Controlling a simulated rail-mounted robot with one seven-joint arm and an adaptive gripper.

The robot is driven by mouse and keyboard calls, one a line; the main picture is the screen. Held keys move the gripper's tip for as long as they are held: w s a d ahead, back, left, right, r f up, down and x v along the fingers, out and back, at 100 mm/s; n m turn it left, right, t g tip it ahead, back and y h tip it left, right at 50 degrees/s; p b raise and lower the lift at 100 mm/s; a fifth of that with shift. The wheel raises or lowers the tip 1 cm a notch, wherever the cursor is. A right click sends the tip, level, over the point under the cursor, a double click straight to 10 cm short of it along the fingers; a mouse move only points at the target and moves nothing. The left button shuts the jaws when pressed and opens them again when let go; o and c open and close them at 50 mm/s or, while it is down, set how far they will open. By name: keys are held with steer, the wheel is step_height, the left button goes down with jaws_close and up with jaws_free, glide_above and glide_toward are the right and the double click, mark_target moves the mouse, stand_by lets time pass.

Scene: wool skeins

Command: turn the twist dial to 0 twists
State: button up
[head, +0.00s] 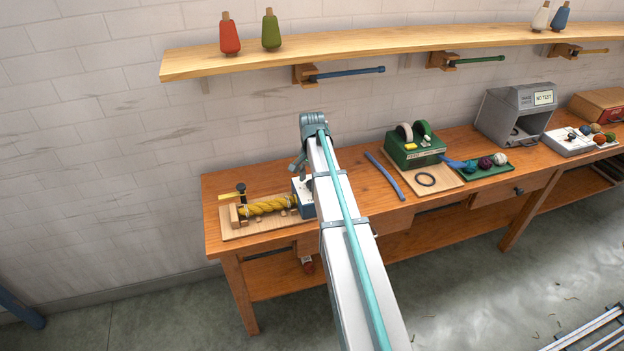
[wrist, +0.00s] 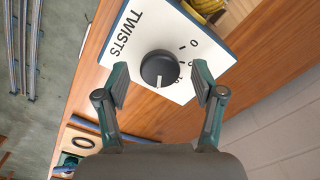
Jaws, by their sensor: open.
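The twist dial (wrist: 159,70) is a dark round knob on a white panel (wrist: 138,45) lettered TWISTS, with a 0 and other marks to its upper right. A pale pointer line on the knob appears to point downward in the wrist view, away from the 0. Some marks are partly hidden by the right finger. My gripper (wrist: 160,82) is open and empty, with one finger on each side of the dial and apart from it. In the head view the white and blue dial box (head: 304,199) stands on the bench, partly hidden by my arm; the knob is not clear there.
Left of the box, a yellow wool skein (head: 268,205) lies on a wooden board on the bench (head: 370,212). A shelf (head: 370,47) with pegs hangs above.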

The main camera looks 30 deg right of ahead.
steer(key=shift+f, duration=0.2)
steer(key=c, duration=1.1)
steer(key=shift+c, duration=0.2)
